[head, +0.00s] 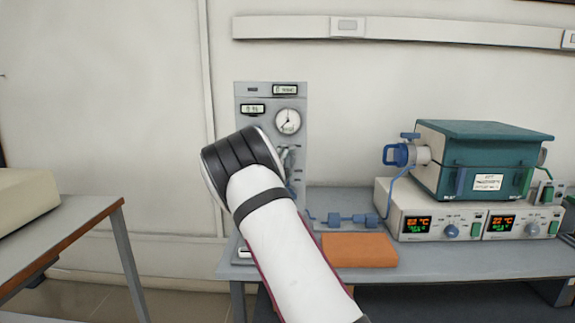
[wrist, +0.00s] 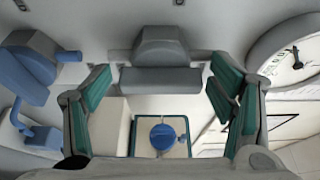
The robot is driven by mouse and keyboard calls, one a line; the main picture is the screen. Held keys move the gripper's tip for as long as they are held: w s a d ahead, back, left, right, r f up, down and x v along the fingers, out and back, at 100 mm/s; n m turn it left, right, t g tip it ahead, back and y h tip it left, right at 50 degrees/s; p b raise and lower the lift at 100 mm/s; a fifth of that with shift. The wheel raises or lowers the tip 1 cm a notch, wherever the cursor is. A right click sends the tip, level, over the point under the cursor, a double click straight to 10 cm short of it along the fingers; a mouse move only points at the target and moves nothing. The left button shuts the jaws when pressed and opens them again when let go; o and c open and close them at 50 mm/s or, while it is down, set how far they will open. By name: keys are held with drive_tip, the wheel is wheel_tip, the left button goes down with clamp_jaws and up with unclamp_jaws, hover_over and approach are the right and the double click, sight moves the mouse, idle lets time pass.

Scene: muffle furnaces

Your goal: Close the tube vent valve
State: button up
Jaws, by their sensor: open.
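In the wrist view my gripper (wrist: 160,80) is open, its two green-padded fingers spread apart. A grey block-like part (wrist: 158,52) shows between and beyond the fingertips; I see no clear contact. A round blue knob (wrist: 163,135) on a pale plate shows lower between the fingers. Blue valve-like fittings (wrist: 30,68) stand left of the left finger. I cannot tell which of these is the tube vent valve. In the head view my arm hides most of the gripper in front of the grey gauge panel (head: 250,140).
A round gauge (head: 288,121) is on the panel; a dial (wrist: 290,55) is close on the right in the wrist view. Blue fittings (head: 345,219) and an orange block (head: 358,250) lie on the bench. A teal furnace (head: 480,150) with a blue end fitting (head: 398,155) stands right.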

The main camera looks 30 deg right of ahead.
drive_tip(key=shift+c, duration=0.3)
drive_tip(key=c, duration=1.1)
drive_tip(key=shift+n+b, duration=0.4)
drive_tip(key=shift+b, duration=0.1)
drive_tip(key=n+t+b, duration=0.1)
drive_tip(key=n+b, duration=0.2)
drive_tip(key=shift+f+h, duration=0.2)
drive_tip(key=shift+h, duration=0.2)
drive_tip(key=n+t+b, duration=0.1)
drive_tip(key=n+b, duration=0.1)
drive_tip(key=n, duration=0.1)
drive_tip(key=n+t+b, duration=0.1)
drive_tip(key=n+b, duration=0.2)
drive_tip(key=shift+t, duration=0.4)
drive_tip(key=n+t+b, duration=0.1)
drive_tip(key=n+b, duration=0.1)
drive_tip(key=n, duration=0.1)
drive_tip(key=n+t+b, duration=0.1)
drive_tip(key=n, duration=0.2)
drive_tip(key=shift+n+t+y+b, duration=0.3)
drive_tip(key=shift+b, duration=0.1)
drive_tip(key=shift+n+t+y+b, duration=0.65)
drive_tip(key=shift+n+b, duration=0.1)
drive_tip(key=shift+n, duration=0.7)
drive_tip(key=shift+n+t+y+b, duration=0.55)
drive_tip(key=shift+n+y+b, duration=0.15)
drive_tip(key=shift+n, duration=0.75)
drive_tip(key=shift+r+n, duration=0.1)
drive_tip(key=shift+n, duration=0.2)
